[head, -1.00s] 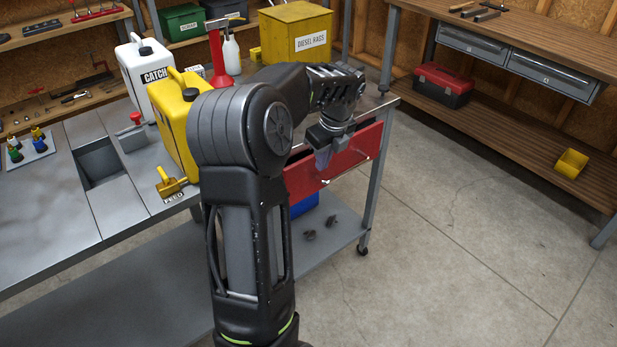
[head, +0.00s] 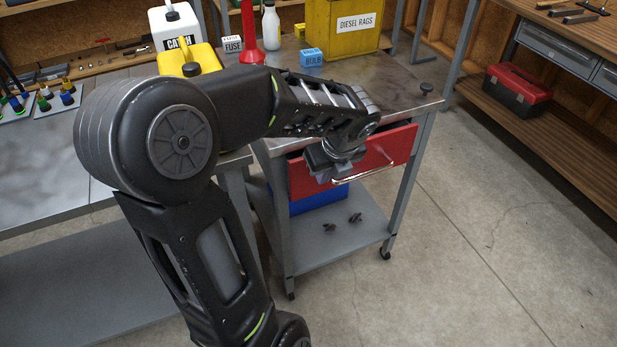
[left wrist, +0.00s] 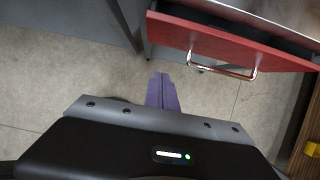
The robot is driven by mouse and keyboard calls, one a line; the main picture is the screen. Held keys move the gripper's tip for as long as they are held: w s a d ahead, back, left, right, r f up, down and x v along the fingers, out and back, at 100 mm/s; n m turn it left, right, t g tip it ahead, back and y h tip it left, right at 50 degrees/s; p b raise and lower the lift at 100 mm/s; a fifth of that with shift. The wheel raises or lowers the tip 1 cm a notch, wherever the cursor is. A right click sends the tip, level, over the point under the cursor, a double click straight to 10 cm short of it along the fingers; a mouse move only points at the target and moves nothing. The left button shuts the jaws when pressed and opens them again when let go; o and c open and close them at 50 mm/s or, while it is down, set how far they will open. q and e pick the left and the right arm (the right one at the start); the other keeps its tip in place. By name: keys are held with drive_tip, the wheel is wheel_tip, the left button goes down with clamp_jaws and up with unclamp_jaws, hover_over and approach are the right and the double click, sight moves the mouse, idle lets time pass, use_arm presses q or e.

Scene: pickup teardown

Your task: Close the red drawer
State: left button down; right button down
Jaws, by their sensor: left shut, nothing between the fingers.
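The red drawer (head: 402,146) is in the grey cart, with its front standing out from the frame and a metal bar handle. In the left wrist view the drawer (left wrist: 225,46) is partly open, with its dark inside showing behind the red front. My left gripper (head: 322,177) is by the left half of the drawer front in the head view, covering part of it. Its purple fingers (left wrist: 162,92) are shut and empty, pointing below and left of the handle (left wrist: 222,68). I see a gap of floor between fingers and handle. My right gripper is not in view.
The cart top (head: 395,88) holds a yellow diesel rags bin (head: 340,30), a blue bulb box (head: 312,57) and a black knob (head: 427,88). A blue bin (head: 318,200) and small dark parts are on the lower shelf (head: 340,245). Floor to the right is clear.

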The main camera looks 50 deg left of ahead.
sight(303, 166)
use_arm(q)
drive_tip(key=shift+w+f, duration=0.15)
drive_tip(key=a+f, duration=0.2)
drive_tip(key=f, duration=0.1)
drive_tip(key=w+a+f, duration=0.1)
drive_tip(key=a+f, duration=0.1)
drive_tip(key=f, duration=0.1)
drive_tip(key=a+f, duration=0.2)
drive_tip(key=f, duration=0.1)
drive_tip(key=shift+w+a, duration=0.15)
drive_tip(key=shift+w, duration=0.25)
drive_tip(key=shift+w+a, duration=0.2)
drive_tip(key=shift+a, duration=0.35)
drive_tip(key=shift+w+a+r, duration=0.1)
drive_tip(key=shift+a, duration=0.15)
drive_tip(key=a+p, duration=0.1)
drive_tip(key=a, duration=0.1)
drive_tip(key=w+a+p, duration=0.1)
drive_tip(key=shift+a, duration=0.35)
drive_tip(key=shift+a+r, duration=0.1)
drive_tip(key=shift+a, duration=0.05)
